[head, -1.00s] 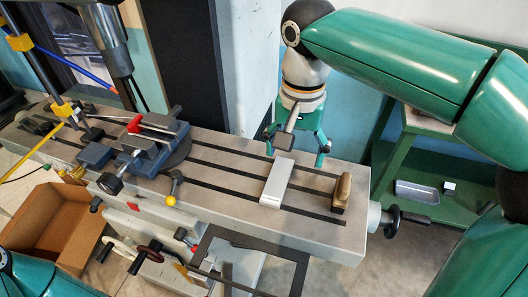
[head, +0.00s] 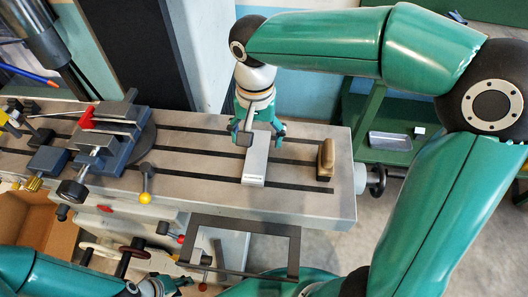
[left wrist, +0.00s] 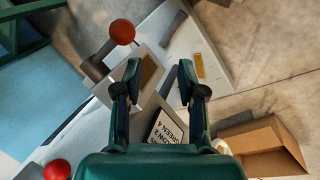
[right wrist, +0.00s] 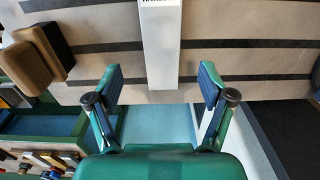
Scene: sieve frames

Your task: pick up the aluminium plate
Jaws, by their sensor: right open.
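The aluminium plate (head: 256,162) is a pale flat bar lying across the dark slots of the grey machine table, with a small label at its near end. My right gripper (head: 261,132) is open at the plate's far end. In the right wrist view, the plate (right wrist: 160,48) runs toward the gap between the spread fingers (right wrist: 157,82); its end is apart from both fingers. My left gripper shows in the left wrist view (left wrist: 158,75) with its fingers apart and nothing held between them. Its fingers do not show clearly in the head view.
A wooden block (head: 326,158) stands right of the plate. A blue-grey vice (head: 108,140) with a red part is on the left. A knobbed lever (head: 146,185) and a dark rectangular frame (head: 245,222) are at the front. A cardboard box (left wrist: 262,145) lies below.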

